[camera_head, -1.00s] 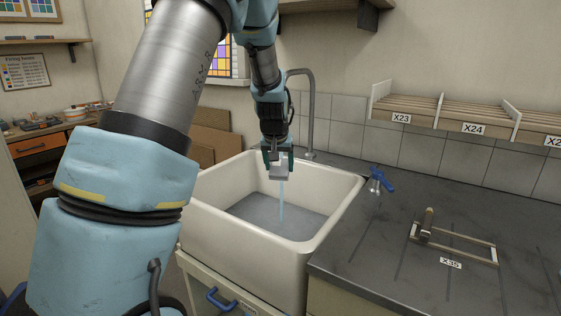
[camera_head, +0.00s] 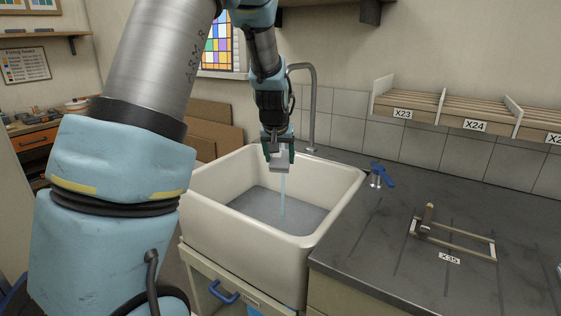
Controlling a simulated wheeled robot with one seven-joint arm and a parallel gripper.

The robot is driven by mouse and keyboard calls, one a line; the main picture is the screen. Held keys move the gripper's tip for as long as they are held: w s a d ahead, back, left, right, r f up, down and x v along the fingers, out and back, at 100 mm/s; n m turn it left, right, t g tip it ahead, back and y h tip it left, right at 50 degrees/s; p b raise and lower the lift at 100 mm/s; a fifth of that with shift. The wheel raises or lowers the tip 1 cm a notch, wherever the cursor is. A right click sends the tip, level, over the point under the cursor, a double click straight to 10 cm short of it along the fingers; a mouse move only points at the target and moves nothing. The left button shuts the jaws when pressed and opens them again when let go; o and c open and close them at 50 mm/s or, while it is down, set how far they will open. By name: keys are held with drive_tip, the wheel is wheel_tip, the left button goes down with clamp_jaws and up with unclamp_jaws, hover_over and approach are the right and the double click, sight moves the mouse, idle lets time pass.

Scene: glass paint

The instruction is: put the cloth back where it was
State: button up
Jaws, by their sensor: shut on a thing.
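My gripper (camera_head: 279,148) hangs over the white sink (camera_head: 335,200), pointing down. It is shut on a small pale grey thing (camera_head: 280,163), which may be the cloth, though its shape is too small to be sure. A thin light-blue stream (camera_head: 283,195), looking like water, runs below it toward the basin floor. The grey tap (camera_head: 312,100) stands behind the gripper, and its spout end is hidden by my arm. No other cloth can be made out for certain.
A blue-handled fitting (camera_head: 378,174) stands on the dark counter (camera_head: 375,245) right of the sink. A wooden frame (camera_head: 465,242) marked X35 lies farther right. A shelf rack (camera_head: 440,108) marked X23 and X24 hangs above.

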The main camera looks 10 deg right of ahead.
sight(279, 160)
wheel_tip(279, 160, up, 11)
drive_tip(key=p, duration=0.7)
drive_tip(key=shift+f, duration=0.15)
